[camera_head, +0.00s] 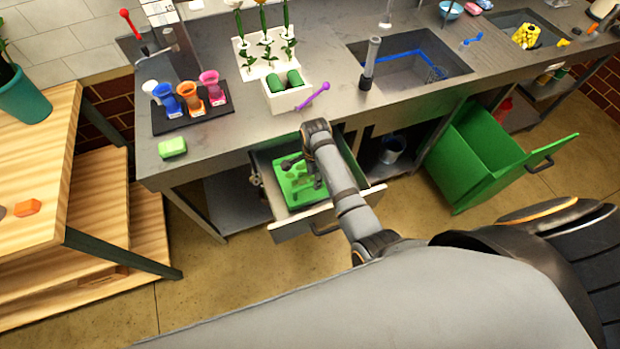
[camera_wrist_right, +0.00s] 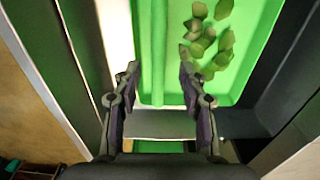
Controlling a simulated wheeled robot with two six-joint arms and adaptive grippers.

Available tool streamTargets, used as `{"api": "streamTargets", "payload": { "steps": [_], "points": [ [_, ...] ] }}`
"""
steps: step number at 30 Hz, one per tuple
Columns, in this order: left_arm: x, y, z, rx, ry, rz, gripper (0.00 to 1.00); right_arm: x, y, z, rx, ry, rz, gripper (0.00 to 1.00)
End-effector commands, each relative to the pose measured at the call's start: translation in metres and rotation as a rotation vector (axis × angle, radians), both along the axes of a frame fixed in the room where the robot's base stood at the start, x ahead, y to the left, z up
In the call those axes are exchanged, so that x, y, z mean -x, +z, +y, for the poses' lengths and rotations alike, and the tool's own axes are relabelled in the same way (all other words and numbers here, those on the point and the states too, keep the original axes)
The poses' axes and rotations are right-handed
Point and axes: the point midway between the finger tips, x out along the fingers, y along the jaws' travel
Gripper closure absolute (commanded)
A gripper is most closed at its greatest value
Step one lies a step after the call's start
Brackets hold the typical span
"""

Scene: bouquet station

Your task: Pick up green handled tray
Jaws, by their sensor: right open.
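The green tray (camera_head: 283,172) lies in the open drawer under the counter. In the right wrist view the tray (camera_wrist_right: 245,60) fills the upper middle, with several dark green leaf-like pieces (camera_wrist_right: 205,40) in it. My right gripper (camera_head: 298,163) reaches down into the drawer over the tray and partly hides it. In the right wrist view my right gripper (camera_wrist_right: 158,80) is open, its fingers apart on either side of a green ridge of the tray. I cannot tell whether the fingers touch it. My left gripper is not in view.
The drawer (camera_head: 290,232) is pulled out, its walls close around the tray. A green bin (camera_head: 470,155) stands to the right. On the counter are a white planter (camera_head: 290,100), a dark mat with colored cups (camera_head: 215,112) and a green sponge (camera_head: 172,147). Floor in front is clear.

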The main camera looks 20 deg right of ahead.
Motion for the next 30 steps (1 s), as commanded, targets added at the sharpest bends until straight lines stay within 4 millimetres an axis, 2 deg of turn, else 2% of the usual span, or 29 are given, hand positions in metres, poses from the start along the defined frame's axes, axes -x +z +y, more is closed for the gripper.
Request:
{"api": "streamTargets", "payload": {
  "steps": [4, 9, 17, 26, 30],
  "points": [
    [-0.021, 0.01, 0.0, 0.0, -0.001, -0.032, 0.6, 0.001, -0.021, -0.005, 0.003, 0.0, 0.007, 0.58],
    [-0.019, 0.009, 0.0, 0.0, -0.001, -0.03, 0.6, 0.0, -0.046, -0.004, 0.0, -0.001, 0.003, 0.58],
    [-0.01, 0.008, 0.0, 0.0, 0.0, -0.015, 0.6, 0.0, -0.05, -0.004, 0.0, -0.001, 0.001, 0.59],
    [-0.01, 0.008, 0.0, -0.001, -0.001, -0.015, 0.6, 0.0, -0.05, -0.004, 0.0, -0.001, 0.002, 1.0],
    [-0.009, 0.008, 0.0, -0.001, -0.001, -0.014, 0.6, 0.0, -0.05, -0.004, 0.0, 0.0, 0.002, 1.0]
  ]
}}
